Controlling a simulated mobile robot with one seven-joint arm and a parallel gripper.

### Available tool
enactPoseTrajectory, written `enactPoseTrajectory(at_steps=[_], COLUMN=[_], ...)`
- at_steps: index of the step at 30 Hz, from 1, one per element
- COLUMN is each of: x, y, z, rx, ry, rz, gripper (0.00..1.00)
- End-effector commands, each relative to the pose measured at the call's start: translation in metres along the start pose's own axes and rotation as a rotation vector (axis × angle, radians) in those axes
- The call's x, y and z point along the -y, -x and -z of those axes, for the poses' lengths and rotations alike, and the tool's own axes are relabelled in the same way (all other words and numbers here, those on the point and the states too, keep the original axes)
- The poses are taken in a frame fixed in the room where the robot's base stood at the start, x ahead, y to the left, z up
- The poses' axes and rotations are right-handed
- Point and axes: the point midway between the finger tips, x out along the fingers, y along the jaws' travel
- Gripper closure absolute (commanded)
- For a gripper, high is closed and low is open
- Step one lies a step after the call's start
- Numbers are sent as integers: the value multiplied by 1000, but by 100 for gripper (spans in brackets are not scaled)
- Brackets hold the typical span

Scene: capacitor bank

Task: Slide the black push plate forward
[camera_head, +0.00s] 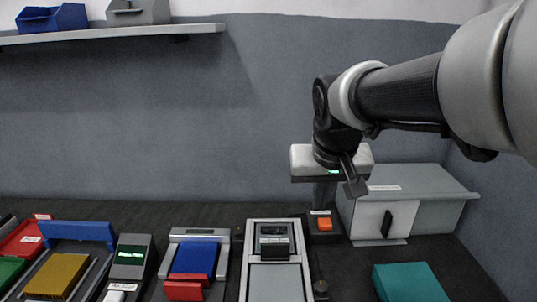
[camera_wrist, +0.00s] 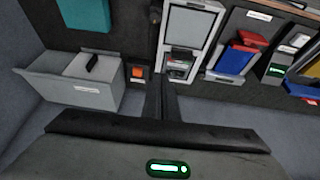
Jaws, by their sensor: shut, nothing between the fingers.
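A black block that looks like the push plate (camera_head: 274,245) sits in a light grey framed track (camera_head: 249,262), towards its far end. A grey panel lies in the track on the near side of it. In the wrist view the black plate (camera_wrist: 179,62) shows just beyond and right of my fingertips, apart from them. My gripper (camera_head: 325,203) is shut and empty, pointing down above the bench behind and to the right of the track. Its dark fingers also show together in the wrist view (camera_wrist: 161,84).
A small box with an orange button (camera_head: 324,223) stands right of the track. A grey cabinet with a black handle (camera_head: 387,223) and a teal block (camera_head: 408,282) are further right. A blue-and-red device (camera_head: 194,258) and a display unit (camera_head: 130,258) stand left.

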Motion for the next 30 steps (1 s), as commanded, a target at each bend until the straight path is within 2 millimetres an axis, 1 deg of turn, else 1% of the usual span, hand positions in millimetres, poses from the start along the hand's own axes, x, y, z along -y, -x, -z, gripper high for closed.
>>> enactPoseTrajectory(at_steps=[1, 5, 6, 8, 9, 12, 15, 18, 20, 30], x=[9, 30, 38, 48, 54, 68, 79, 85, 86, 87], y=[-27, -79, -96, -120, -135, -169, -192, -206, -210, -211], z=[11, 44, 52, 63, 69, 80, 87, 90, 91, 92], rx=[16, 37, 43, 52, 58, 69, 76, 80, 81, 82], ry=[6, 6, 7, 5, 4, 1, -3, -5, -6, -7], rz=[1, 5, 7, 11, 13, 19, 24, 26, 27, 27], gripper=[100, 100, 100, 100, 100, 100, 100, 100, 100, 100])
